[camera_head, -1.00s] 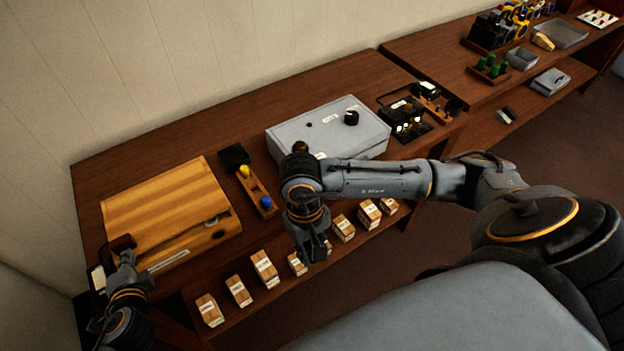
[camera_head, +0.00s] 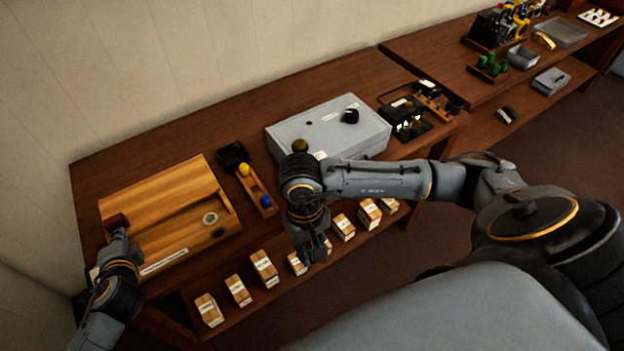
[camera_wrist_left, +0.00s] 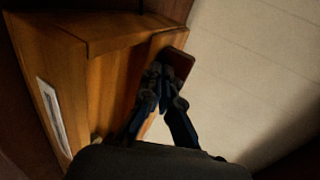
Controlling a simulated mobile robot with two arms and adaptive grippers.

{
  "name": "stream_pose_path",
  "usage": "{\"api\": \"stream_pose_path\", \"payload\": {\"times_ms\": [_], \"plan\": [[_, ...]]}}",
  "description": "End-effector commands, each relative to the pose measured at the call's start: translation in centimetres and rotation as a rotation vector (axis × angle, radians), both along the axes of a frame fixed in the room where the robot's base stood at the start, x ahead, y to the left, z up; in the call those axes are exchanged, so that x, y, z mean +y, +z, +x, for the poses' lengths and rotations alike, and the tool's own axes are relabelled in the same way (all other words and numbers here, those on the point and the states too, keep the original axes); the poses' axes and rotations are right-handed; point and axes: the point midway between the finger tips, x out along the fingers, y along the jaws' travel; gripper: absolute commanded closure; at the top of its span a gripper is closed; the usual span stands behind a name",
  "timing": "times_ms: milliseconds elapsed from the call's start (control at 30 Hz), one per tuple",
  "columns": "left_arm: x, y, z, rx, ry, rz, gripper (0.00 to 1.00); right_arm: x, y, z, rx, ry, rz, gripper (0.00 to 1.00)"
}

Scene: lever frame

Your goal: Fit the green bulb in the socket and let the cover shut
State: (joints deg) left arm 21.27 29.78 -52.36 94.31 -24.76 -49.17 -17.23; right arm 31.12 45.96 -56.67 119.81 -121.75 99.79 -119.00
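The wooden lever frame box (camera_head: 165,195) lies on the left of the table. In its front right recess a pale round ring, seemingly the socket (camera_head: 210,218), is exposed. My left gripper (camera_head: 118,231) is at the box's left end, its fingers on the dark red lever handle (camera_head: 117,221). The left wrist view shows the fingers (camera_wrist_left: 164,78) closed against that handle (camera_wrist_left: 178,66). My right gripper (camera_head: 318,250) points down in front of the table edge; its fingers are too small and dark to read. I cannot make out the green bulb in the head view.
A small wooden rack (camera_head: 256,187) holds a yellow bulb (camera_head: 244,169) and a blue bulb (camera_head: 265,201), with a black tray (camera_head: 233,155) behind. A grey box (camera_head: 330,132) stands behind my right arm. Several labelled blocks (camera_head: 265,267) line the lower shelf. Green pieces (camera_head: 491,66) sit on the far table.

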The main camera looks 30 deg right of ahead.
Motion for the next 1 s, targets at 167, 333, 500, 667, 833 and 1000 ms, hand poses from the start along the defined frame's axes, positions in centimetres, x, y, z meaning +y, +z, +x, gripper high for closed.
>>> {"api": "stream_pose_path", "payload": {"times_ms": [167,333,500,667,833,1000], "plan": [[0.1,0.2,1.3,-0.004,0.002,0.000,1.00,0.0,-0.2,0.0,0.000,0.000,0.000,0.97],[0.1,0.2,1.1,-0.003,0.001,0.000,1.00,0.3,-0.2,0.7,-0.001,-0.045,0.000,0.97],[0.1,0.2,1.1,-0.003,0.001,0.000,1.00,1.8,-0.2,4.1,-0.004,-0.301,0.004,0.97],[0.1,0.2,1.1,-0.004,0.001,0.000,1.00,4.1,0.1,9.0,-0.002,-0.692,0.007,0.97],[0.1,0.2,1.1,-0.003,0.001,0.000,1.00,6.6,0.9,13.7,-0.001,-1.101,0.008,0.97],[0.1,0.2,1.1,-0.003,0.001,0.000,1.00,9.2,2.1,17.8,-0.002,-1.488,0.008,0.97]]}}
